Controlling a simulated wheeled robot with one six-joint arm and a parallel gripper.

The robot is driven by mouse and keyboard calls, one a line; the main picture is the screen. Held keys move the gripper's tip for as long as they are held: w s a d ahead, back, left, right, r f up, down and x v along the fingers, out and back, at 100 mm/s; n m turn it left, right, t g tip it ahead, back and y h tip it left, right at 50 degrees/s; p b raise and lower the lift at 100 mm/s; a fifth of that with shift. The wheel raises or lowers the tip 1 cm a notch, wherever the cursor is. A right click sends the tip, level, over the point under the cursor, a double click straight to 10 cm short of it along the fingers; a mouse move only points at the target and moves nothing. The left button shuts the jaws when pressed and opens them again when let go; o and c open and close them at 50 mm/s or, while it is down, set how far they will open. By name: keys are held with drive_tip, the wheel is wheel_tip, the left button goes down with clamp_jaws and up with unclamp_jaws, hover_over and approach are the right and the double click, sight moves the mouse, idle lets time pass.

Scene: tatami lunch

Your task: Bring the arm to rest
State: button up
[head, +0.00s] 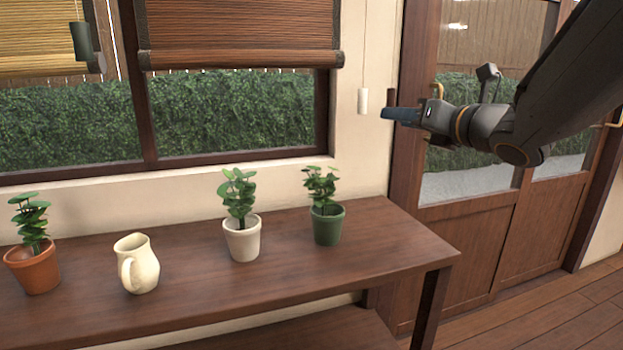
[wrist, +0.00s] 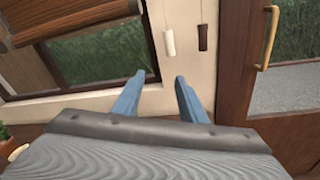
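My gripper (head: 388,114) is raised at the upper right in the head view, beyond the right end of the table and well above its top. My arm reaches in from the upper right corner. In the wrist view my gripper (wrist: 158,88) shows two blue fingers spread apart with nothing between them. Past the fingertips are the pale wall and two hanging blind pulls, one white (wrist: 169,43) and one dark (wrist: 203,38). The gripper touches nothing that I can see.
A dark wooden table (head: 390,245) stands under the window. On it are a terracotta pot (head: 35,270), a cream jug (head: 138,268), a white pot (head: 242,242) and a green pot (head: 327,228). A wooden glazed door (head: 470,240) is at the right. The floor (head: 560,315) there is clear.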

drive_tip(key=s+f+m+g+h, duration=0.4)
drive_tip(key=s+f+m, duration=0.1)
drive_tip(key=f+m, duration=0.6)
drive_tip(key=s+f+m+g+h, duration=0.3)
drive_tip(key=s+f+m, duration=0.2)
drive_tip(key=f+m, duration=0.5)
drive_tip(key=s+a+f+m+g, duration=0.2)
drive_tip(key=s+a+m+g, duration=0.1)
drive_tip(key=s+m, duration=0.3)
drive_tip(key=s+a+f+m+g, duration=0.2)
drive_tip(key=s+m+g, duration=0.1)
drive_tip(key=s, duration=0.5)
drive_tip(key=s+a+f+m+g, duration=0.2)
drive_tip(key=s+a+m+g, duration=0.1)
drive_tip(key=s+m, duration=0.3)
drive_tip(key=d+r+m+p, duration=0.1)
drive_tip(key=d+r+p, duration=0.5)
drive_tip(key=p, duration=0.8)
drive_tip(key=shift+s+d+r, duration=0.2)
drive_tip(key=shift+d+r, duration=0.2)
drive_tip(key=shift+d, duration=0.7)
drive_tip(key=shift+c, duration=0.3)
